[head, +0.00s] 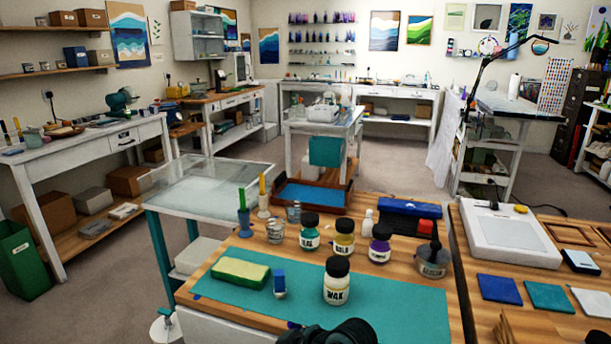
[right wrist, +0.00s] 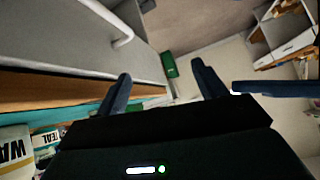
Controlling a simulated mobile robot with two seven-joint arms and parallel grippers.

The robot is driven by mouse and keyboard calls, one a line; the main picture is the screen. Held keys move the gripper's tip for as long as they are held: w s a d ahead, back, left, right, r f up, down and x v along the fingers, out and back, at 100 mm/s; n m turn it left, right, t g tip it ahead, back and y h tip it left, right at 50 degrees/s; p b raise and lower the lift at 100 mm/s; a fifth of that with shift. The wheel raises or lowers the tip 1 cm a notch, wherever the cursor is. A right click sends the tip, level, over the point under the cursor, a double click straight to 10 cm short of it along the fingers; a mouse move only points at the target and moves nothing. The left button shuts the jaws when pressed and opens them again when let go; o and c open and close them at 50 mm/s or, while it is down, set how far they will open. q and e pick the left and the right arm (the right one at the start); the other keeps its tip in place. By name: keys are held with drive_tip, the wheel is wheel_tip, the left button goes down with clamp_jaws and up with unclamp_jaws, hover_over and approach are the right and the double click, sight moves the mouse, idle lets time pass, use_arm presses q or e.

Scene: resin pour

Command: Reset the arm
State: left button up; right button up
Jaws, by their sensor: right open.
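My right gripper (right wrist: 160,76) shows in the right wrist view with its dark fingers apart and nothing between them. It is beside the wooden edge of the worktable (right wrist: 60,88). In the head view, a dark part of my arm shows at the bottom middle, in front of the wax jar; its fingers cannot be made out there. The wax jar (head: 337,281) stands upright on the teal mat (head: 400,308), and its label shows in the right wrist view (right wrist: 14,148). My left gripper is in neither view.
A teal jar (head: 309,233), a gold-labelled jar (head: 344,238) and a purple jar (head: 380,243) stand behind the mat. A green-yellow sponge (head: 240,273) lies on its left. A white light pad (head: 508,234) is at right. A green bin (head: 22,262) stands on the floor.

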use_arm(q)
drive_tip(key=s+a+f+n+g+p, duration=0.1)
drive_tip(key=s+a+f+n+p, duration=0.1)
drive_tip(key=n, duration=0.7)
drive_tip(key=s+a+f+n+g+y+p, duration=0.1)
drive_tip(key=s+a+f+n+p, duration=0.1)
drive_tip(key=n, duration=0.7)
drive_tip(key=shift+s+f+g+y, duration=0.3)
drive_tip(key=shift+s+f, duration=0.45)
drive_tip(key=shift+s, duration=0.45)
use_arm(e)
drive_tip(key=s+d+f+m+t+h, duration=0.2)
drive_tip(key=s+d+f+m+t, duration=0.1)
drive_tip(key=s+d, duration=0.5)
drive_tip(key=s+d+f+m+t+h, duration=0.3)
drive_tip(key=s+d+m, duration=0.2)
drive_tip(key=s+d, duration=0.3)
drive_tip(key=d, duration=0.4)
drive_tip(key=shift+s+d+f+t, duration=0.2)
drive_tip(key=shift+s+f+t, duration=0.05)
drive_tip(key=shift+t, duration=0.15)
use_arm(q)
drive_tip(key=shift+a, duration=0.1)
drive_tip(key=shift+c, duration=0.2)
